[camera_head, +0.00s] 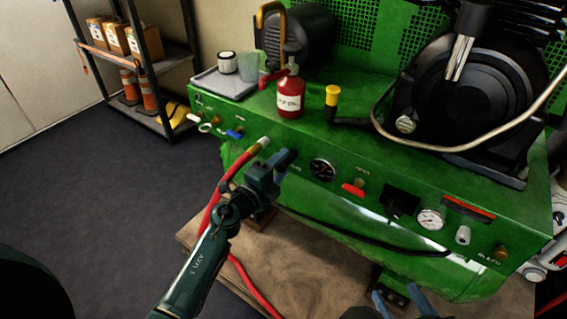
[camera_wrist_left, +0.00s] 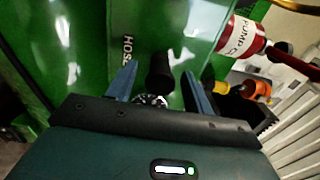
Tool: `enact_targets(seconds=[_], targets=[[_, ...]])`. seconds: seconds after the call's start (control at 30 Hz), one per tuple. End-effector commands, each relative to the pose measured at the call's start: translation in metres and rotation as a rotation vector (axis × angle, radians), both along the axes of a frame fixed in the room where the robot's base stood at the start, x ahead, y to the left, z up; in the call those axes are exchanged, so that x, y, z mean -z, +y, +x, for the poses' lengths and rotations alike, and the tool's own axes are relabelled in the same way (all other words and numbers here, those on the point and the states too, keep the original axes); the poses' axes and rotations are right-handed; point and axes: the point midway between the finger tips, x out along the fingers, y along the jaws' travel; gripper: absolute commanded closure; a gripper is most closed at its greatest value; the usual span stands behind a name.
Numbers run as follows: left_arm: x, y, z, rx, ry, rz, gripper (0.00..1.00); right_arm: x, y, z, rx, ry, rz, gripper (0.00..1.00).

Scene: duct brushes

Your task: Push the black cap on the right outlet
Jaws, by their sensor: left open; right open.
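A green compressor panel (camera_head: 262,133) carries fittings and gauges. My left gripper (camera_head: 284,160) is in front of its left half. In the left wrist view its fingers (camera_wrist_left: 165,85) are apart, with a dark cylindrical piece (camera_wrist_left: 160,70) between them beside the label HOSE. This may be the black cap; I cannot tell whether the fingers touch it. In the head view the gripper covers that spot. A bare brass fitting (camera_head: 501,252) sits at the panel's right end and may be the right outlet; no black cap shows on it. My right gripper (camera_head: 400,302) is open at the bottom edge.
A red hose (camera_head: 210,212) with a brass end (camera_head: 264,142) passes beside my left arm. Gauges (camera_head: 322,169), a red-handled valve (camera_head: 353,189) and a pale grey knob (camera_head: 463,235) stick out of the panel. A red bottle (camera_head: 290,98) stands on top. A shelf (camera_head: 150,65) is at back left.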

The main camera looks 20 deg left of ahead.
Motion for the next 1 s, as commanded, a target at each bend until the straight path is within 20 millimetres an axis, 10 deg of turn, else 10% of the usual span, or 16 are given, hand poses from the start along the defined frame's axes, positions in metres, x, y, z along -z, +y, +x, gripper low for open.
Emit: enact_targets(seconds=[0.33,1.0], targets=[[-0.0003,0.0001,0.0001,0.0,0.0,0.0,0.5,-0.004,0.0001,0.002,0.0,-0.006,0.0,0.52],[-0.0003,0.0,0.0,0.0,0.0,0.0,1.0,-0.0009,0.0003,-0.0015,0.0,0.005,0.0,0.52]])
